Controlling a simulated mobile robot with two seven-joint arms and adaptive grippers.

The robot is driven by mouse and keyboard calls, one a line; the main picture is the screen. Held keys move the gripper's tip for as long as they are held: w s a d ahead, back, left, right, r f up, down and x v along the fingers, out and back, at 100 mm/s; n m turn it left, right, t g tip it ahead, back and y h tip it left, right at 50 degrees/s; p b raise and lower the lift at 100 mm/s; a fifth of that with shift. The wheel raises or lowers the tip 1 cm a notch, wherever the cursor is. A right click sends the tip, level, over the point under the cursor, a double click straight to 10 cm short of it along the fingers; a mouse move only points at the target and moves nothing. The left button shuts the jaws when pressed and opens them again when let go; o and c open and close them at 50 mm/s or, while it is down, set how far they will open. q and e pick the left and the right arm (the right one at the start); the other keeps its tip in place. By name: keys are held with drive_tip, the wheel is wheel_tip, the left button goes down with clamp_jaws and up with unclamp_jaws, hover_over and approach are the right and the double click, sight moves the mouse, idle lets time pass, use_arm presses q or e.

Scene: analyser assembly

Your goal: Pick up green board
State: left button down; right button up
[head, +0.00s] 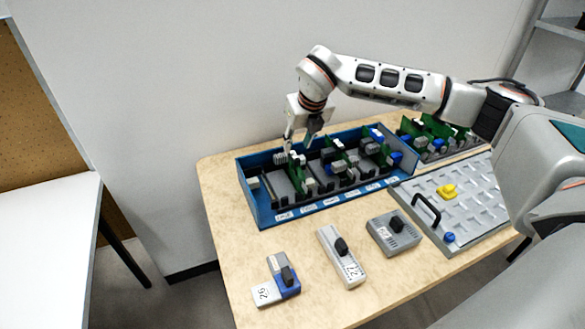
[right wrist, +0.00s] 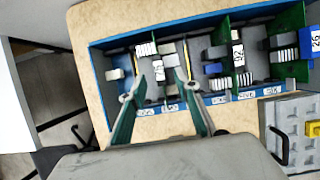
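A blue open tray (head: 290,216) holds several upright green boards. One green board (head: 299,172) stands in its left part, close to my right gripper. Another green board (head: 339,153) stands near the middle of the tray. In the right wrist view, taller green boards (right wrist: 287,38) stand at the right end of the tray (right wrist: 97,75). My right gripper (head: 303,143) points down at the tray's left part. In the right wrist view its fingers (right wrist: 160,78) are spread apart over the slots, with nothing clearly held between them. My left gripper is not in view.
A grey panel (head: 466,205) with a black handle, a yellow part and a blue knob lies to the right. More green boards (head: 425,130) stand behind it.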

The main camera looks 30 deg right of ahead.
sight(293, 153)
drive_tip(key=shift+w+p+x, duration=0.2)
drive_tip(key=shift+p+x, duration=0.1)
drive_tip(key=shift+x, duration=2.45)
drive_tip(key=shift+a+r, duration=0.1)
drive_tip(key=shift+r, duration=0.05)
clamp_jaws()
